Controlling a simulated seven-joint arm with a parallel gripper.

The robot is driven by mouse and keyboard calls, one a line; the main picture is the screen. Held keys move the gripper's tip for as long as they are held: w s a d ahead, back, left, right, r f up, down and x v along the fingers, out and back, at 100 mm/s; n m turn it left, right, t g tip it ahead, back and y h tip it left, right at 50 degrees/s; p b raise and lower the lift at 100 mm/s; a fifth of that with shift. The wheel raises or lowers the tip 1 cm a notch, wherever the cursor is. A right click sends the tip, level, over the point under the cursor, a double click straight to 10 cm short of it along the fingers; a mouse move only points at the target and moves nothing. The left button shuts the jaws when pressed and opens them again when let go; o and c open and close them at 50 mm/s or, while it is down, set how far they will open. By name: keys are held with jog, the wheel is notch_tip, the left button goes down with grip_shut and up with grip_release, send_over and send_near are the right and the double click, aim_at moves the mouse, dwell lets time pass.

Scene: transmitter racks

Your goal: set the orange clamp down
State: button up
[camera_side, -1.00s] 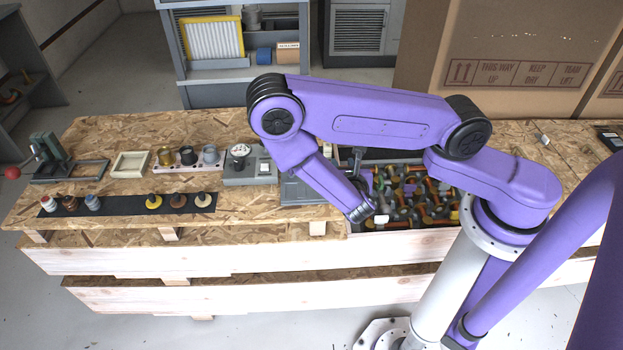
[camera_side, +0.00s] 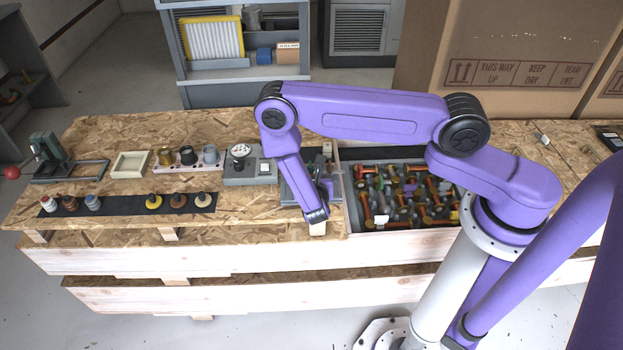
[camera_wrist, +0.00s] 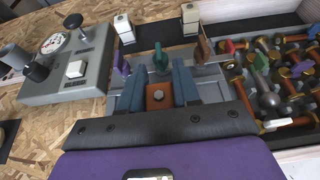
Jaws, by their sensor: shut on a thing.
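My gripper (camera_wrist: 158,92) is shut on the orange clamp (camera_wrist: 159,98), whose orange-brown body shows between the two blue fingers in the wrist view. The clamp's lower end is hidden, so I cannot tell whether it touches anything. A grey tray (camera_side: 294,192) lies under my gripper, right of the gauge box; it also shows in the wrist view (camera_wrist: 215,90). Purple (camera_wrist: 121,63), green (camera_wrist: 160,58) and brown (camera_wrist: 202,48) upright pieces stand in a row just beyond the fingers. In the side view my wrist hides the held clamp.
A bin (camera_side: 350,226) of mixed coloured clamps lies right of the tray. The grey gauge box (camera_side: 240,175), with a dial and knobs, stands close on the left. Two pale-topped blocks (camera_wrist: 124,28) (camera_wrist: 190,17) stand beyond the tray. Bare board (camera_side: 262,212) lies in front of the gauge box.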

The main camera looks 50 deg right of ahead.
jog(key=shift+f, duration=0.7)
jog(key=o, duration=1.1)
jog(key=shift+f, duration=0.1)
jog(key=shift+c, duration=0.2)
jog(key=v, duration=1.7)
jog(key=s+d+r+m+g+y, duration=0.2)
jog(key=s+d+r+m+g, duration=0.1)
jog(key=r, duration=0.6)
jog(key=s+d+r+m+g+y, duration=0.3)
jog(key=s+r+m+g, duration=0.2)
jog(key=s+r+m, duration=0.2)
notch_tip(320, 180, up, 3)
jog(key=m, duration=0.2)
jog(key=shift+d+f+m, duration=0.15)
jog(key=shift+d+m, duration=0.1)
jog(key=shift+m, duration=0.05)
jog(key=shift+o, duration=0.2)
jog(key=s+r+m+g+y, duration=0.1)
jog(key=s+r+y, duration=0.4)
jog(key=s, duration=0.2)
jog(key=shift+s+d+m, duration=0.3)
jog(key=shift+m, duration=0.1)
